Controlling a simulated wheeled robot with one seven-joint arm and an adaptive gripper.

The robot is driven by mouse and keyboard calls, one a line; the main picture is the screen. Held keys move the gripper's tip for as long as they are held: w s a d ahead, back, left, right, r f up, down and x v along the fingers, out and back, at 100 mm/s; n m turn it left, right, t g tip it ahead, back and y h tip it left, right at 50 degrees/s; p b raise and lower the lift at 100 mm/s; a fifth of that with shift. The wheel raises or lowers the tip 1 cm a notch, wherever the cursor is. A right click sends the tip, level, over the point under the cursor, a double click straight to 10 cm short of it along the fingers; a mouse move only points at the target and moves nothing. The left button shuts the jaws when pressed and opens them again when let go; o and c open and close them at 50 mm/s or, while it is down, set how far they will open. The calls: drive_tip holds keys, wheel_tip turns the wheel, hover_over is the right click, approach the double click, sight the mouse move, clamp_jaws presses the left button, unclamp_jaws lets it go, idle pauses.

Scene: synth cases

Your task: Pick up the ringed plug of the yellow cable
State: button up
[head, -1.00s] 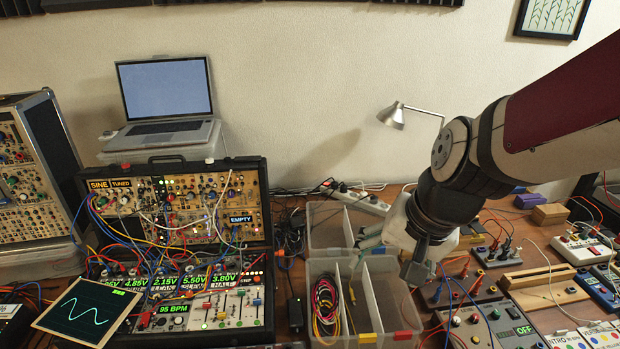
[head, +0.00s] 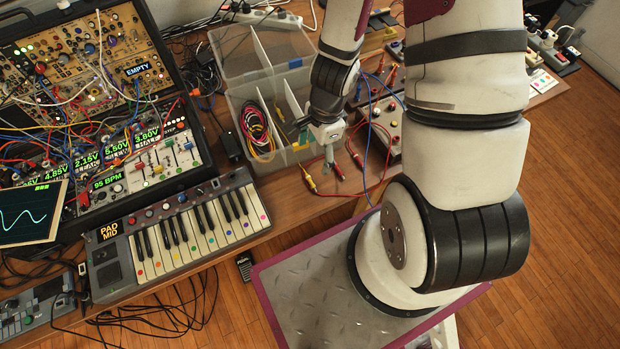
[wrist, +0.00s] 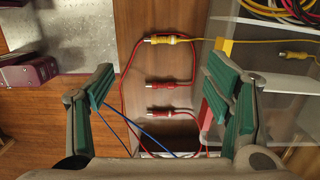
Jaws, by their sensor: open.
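In the wrist view a yellow plug (wrist: 168,40) with a metal tip lies on the wooden table, its tip toward the left. The yellow cable (wrist: 232,41) runs from it to the right, over the bin's edge. A red cable loops close around this plug; I cannot tell whether they touch. The plug also shows in the head view (head: 310,184), near the table's front edge. Whether it bears a ring is too small to tell. My gripper (wrist: 162,76) is open and empty above the table, its green-padded fingers spread either side; it also shows in the head view (head: 330,158).
Two red plugs (wrist: 165,84) (wrist: 168,113) lie beside the yellow one. A clear divided bin (head: 233,100) with coiled cables stands close by; another metal-tipped plug (wrist: 291,55) lies in it. A keyboard (head: 180,232) and the modular synth case (head: 92,105) stand to the left.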

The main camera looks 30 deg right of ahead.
hover_over(312, 183)
wheel_tip(312, 183, down, 8)
drive_tip(key=shift+d+f+p, duration=0.1)
drive_tip(key=shift+f+p, duration=0.05)
drive_tip(key=shift+p, duration=0.2)
drive_tip(key=shift+f+p, duration=0.35)
drive_tip(key=shift+f, duration=2.3)
drive_tip(key=c, duration=0.9)
